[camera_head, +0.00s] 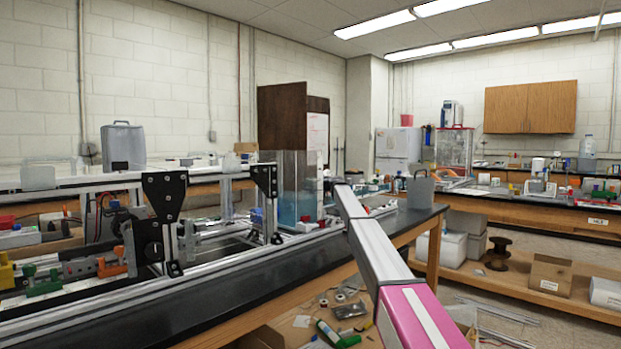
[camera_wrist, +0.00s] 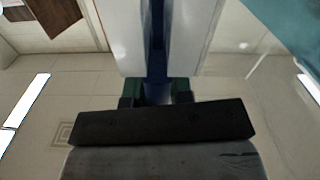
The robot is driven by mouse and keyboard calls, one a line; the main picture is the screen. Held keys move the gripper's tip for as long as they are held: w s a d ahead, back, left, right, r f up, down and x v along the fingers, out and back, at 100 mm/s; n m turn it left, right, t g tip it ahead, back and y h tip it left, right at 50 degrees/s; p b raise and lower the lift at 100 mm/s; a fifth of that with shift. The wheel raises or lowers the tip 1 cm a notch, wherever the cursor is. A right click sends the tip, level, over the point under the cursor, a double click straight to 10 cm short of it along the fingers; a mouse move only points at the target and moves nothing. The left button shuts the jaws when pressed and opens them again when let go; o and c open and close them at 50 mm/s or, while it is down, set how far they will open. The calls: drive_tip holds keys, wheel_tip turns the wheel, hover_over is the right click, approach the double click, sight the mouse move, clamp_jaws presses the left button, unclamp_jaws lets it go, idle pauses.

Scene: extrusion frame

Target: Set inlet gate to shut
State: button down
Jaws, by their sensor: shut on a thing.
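A narrow dark blue upright part (camera_wrist: 157,62), which may be the inlet gate or its handle, runs between two pale panels (camera_wrist: 192,40) in the wrist view. My gripper (camera_wrist: 156,98) is shut on this blue part, with a dark fingertip on either side. In the head view my gripper is small and mostly hidden at the far end of my pink and white arm, beside the right side of a clear tank (camera_head: 290,190) with bluish water. The gate's position cannot be told.
The tank stands on a dark bench with an aluminium extrusion frame (camera_head: 150,178). Black brackets (camera_head: 164,195) and coloured fittings (camera_head: 112,262) are at left. A grey container (camera_head: 420,190) stands right of my arm. The floor at right is partly open.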

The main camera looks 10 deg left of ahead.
drive_tip(key=shift+w+d+f, duration=0.1)
drive_tip(key=shift+d+f, duration=0.05)
drive_tip(key=shift+f, duration=0.1)
drive_tip(key=c, duration=1.1)
unclamp_jaws()
drive_tip(key=shift+s+d, duration=0.35)
drive_tip(key=v, duration=0.9)
drive_tip(key=shift+s+d, duration=0.2)
drive_tip(key=shift+d, duration=0.15)
drive_tip(key=shift+d, duration=0.1)
